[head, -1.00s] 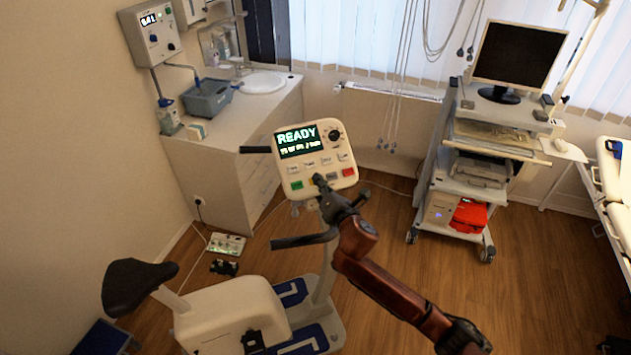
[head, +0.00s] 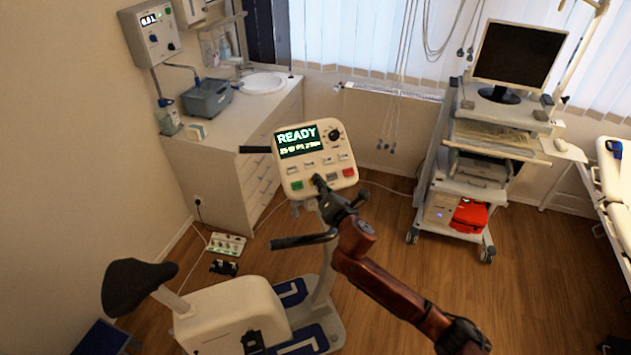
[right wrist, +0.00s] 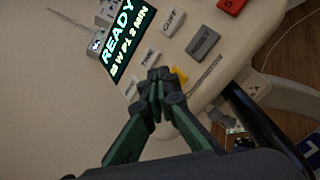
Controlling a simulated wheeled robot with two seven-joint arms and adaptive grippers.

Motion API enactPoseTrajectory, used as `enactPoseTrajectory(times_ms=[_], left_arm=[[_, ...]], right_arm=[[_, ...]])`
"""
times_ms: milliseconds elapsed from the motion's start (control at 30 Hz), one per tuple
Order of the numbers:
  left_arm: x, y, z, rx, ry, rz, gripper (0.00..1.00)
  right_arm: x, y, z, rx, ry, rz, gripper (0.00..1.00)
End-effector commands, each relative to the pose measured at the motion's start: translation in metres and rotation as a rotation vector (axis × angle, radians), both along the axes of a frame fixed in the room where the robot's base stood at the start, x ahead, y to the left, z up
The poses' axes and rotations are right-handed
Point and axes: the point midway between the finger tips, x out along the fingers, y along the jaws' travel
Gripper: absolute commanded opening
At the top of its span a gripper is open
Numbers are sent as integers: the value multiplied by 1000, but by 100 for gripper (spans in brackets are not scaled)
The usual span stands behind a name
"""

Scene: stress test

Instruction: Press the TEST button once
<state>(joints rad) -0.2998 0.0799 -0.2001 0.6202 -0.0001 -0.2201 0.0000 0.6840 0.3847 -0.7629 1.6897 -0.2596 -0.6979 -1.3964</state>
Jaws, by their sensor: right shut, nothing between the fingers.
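The bike's cream control panel (head: 328,149) has a display (head: 297,139) reading READY, a dial (head: 335,134), a row of pale keys, a green button (head: 297,185) and a red button (head: 348,172). My right gripper (head: 319,180) is shut and empty, with its tips over the panel's lower middle. In the right wrist view the fingertips (right wrist: 157,82) partly cover a yellow patch (right wrist: 180,77). A grey button (right wrist: 203,43) and a key marked CUFF (right wrist: 172,23) lie beyond them. I cannot read a TEST label or tell whether the tips touch the panel. My left gripper is out of view.
A monitor cart (head: 448,185) stands right, a couch (head: 615,210) at the far right, and a sink cabinet (head: 225,165) behind left. Wood floor lies open between bike and cart.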

Motion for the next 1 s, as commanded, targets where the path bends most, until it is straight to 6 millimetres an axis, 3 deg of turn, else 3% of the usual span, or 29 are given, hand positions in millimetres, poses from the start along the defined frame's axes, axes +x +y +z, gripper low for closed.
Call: enactPoseTrajectory(times_ms=[1000], left_arm=[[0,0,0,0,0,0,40]], right_arm=[[3,2,-5,-1,2,1,0]])
